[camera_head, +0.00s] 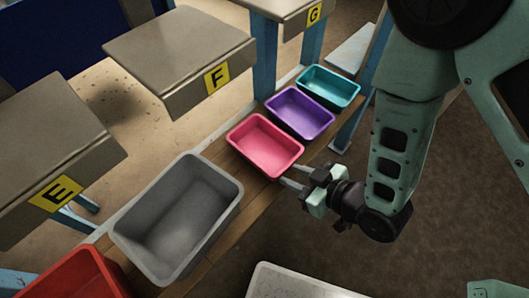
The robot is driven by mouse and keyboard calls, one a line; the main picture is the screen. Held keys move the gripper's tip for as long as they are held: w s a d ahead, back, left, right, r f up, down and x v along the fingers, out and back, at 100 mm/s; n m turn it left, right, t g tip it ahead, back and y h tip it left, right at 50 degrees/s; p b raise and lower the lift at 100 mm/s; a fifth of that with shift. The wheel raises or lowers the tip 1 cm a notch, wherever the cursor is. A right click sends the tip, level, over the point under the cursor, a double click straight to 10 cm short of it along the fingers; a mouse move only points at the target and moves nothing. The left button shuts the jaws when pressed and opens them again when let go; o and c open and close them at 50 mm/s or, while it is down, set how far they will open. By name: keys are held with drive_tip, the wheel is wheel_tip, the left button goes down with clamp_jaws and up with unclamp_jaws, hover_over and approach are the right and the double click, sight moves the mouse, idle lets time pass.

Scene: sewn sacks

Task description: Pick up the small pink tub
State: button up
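The small pink tub (263,148) is an empty, open rectangular tub on a wooden shelf, in the middle of the head view. It stands between a large grey tub and a purple tub. My gripper (292,176) is at the tub's lower right side, with its two pale fingers pointing left toward the rim. The fingers look spread apart, with nothing seen between them. Whether a fingertip touches the tub's wall I cannot tell.
The purple tub (300,113) and a teal tub (329,87) stand behind the pink one. The grey tub (178,217) and a red tub (77,276) are nearer. Tables labelled E (55,150), F (180,55) and G (285,8) line the far side. A pale surface (300,284) is below.

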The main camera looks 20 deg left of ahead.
drive_tip(key=b+x, duration=0.1)
drive_tip(key=x, duration=0.8)
drive_tip(key=shift+w+a+f+b, duration=0.1)
drive_tip(key=shift+a+f+b, duration=0.05)
drive_tip(key=shift+a+b, duration=0.2)
drive_tip(key=shift+b+x, duration=0.85)
drive_tip(key=shift+x, duration=2)
drive_tip(key=shift+w, duration=0.15)
clamp_jaws()
